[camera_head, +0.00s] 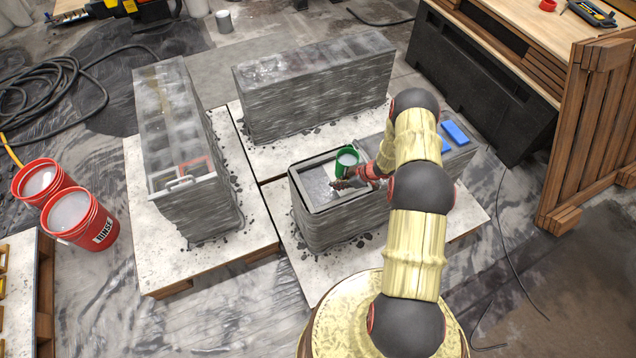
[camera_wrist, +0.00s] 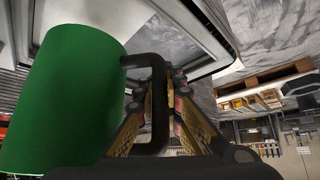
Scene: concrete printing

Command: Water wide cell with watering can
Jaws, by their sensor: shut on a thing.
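The green watering can (camera_head: 346,161) is held above the open wide cell (camera_head: 313,187) of the front grey printed block. Pale liquid or a light interior shows in its top, which looks roughly level. My gripper (camera_head: 352,183) is at the can's near side, over the cell. In the wrist view the green can (camera_wrist: 65,100) fills the left side, and my gripper (camera_wrist: 160,105) is shut on its dark handle (camera_wrist: 157,62). The cell's rim (camera_wrist: 205,25) shows behind. I cannot tell whether water is flowing out.
Two other grey printed blocks stand at left (camera_head: 170,120) and back (camera_head: 315,85). Red buckets (camera_head: 82,217) stand at far left. A black case (camera_head: 480,90) and wooden pallet (camera_head: 590,130) are at right.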

